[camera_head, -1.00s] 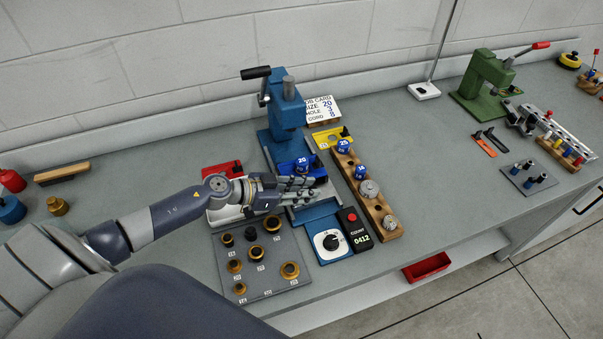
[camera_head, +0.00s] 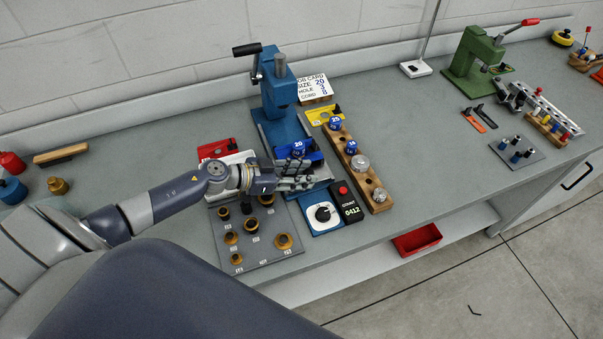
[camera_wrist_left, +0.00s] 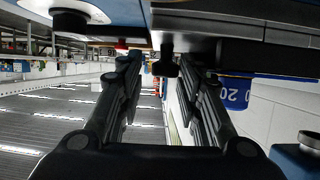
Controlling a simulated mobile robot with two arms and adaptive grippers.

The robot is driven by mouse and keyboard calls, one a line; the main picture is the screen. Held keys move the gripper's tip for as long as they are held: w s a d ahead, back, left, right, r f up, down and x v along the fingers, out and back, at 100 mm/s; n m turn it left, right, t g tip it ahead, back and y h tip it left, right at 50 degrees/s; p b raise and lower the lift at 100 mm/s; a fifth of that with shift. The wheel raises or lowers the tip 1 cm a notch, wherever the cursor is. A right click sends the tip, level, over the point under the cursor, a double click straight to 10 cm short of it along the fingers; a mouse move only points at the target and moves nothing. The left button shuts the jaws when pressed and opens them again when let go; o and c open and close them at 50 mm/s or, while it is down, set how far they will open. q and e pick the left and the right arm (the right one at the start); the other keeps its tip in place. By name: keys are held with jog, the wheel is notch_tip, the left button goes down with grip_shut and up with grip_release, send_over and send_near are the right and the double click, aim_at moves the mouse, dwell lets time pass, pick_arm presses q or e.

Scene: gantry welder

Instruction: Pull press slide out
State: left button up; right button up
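The blue press (camera_head: 283,98) stands upright on the bench. Its slide, with a blue block marked 20 (camera_head: 298,149) on it, is at the press front. My left gripper (camera_head: 308,178) is at the front of the slide, and its fingers hide part of the slide and its handle. In the left wrist view, the fingers stand on either side of a small dark knob (camera_wrist_left: 165,67) under the slide's grey and dark body. The block's blue face with an upside-down 20 (camera_wrist_left: 238,92) shows at the right there. My right gripper is not in view.
A grey plate with brass rings (camera_head: 256,262) lies in front of my left gripper. A blue dial unit (camera_head: 322,214) and a counter box (camera_head: 347,204) are close at the right. A wooden rack (camera_head: 377,200) stands beyond them.

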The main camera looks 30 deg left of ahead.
pick_arm(q)
jog(key=v, duration=1)
jog(key=shift+f, duration=0.15)
jog(key=shift+v, duration=1.1)
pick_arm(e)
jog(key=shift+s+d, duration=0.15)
